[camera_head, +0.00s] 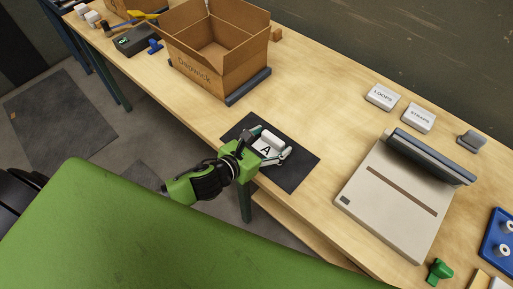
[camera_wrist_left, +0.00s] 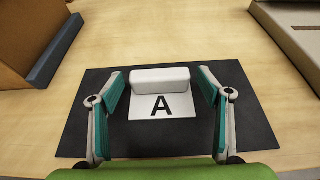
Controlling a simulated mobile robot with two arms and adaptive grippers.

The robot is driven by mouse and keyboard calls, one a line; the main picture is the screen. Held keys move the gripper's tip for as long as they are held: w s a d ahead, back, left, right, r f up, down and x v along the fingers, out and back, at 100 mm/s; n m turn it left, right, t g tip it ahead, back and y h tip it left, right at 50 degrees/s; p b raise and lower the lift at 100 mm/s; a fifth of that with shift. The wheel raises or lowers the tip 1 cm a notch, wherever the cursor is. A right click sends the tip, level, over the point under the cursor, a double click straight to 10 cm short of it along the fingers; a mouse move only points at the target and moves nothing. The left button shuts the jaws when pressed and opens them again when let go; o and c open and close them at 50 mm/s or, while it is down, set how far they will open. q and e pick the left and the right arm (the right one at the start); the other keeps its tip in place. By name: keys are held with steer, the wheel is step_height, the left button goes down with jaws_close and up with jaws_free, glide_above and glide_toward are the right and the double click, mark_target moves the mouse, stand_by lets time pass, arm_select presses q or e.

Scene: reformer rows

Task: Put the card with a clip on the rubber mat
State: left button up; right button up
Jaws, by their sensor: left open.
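The card with a clip (camera_head: 266,150) lies on the dark rubber mat (camera_head: 299,173). It is a white card marked "A" with a thick white clip bar along its far edge. In the left wrist view the card (camera_wrist_left: 160,108) lies flat near the middle of the mat (camera_wrist_left: 251,133). My left gripper (camera_head: 272,146) is over the mat, its fingers spread on either side of the card. In the left wrist view the open fingers (camera_wrist_left: 163,96) show gaps to both ends of the clip bar. My right gripper is not in view.
An open cardboard box (camera_head: 205,73) stands on a grey base (camera_head: 248,86) beyond the mat. A beige press-like device (camera_head: 391,203) stands to the right. Blocks labelled "LOOPS" (camera_head: 382,97) and "STRAPS" (camera_head: 419,118) lie at the back. Bare wooden tabletop (camera_head: 315,120) lies between.

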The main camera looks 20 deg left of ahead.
arm_select(q)
steer(key=b+v, duration=0.1)
steer(key=v, duration=0.9)
steer(key=shift+s, duration=0.1)
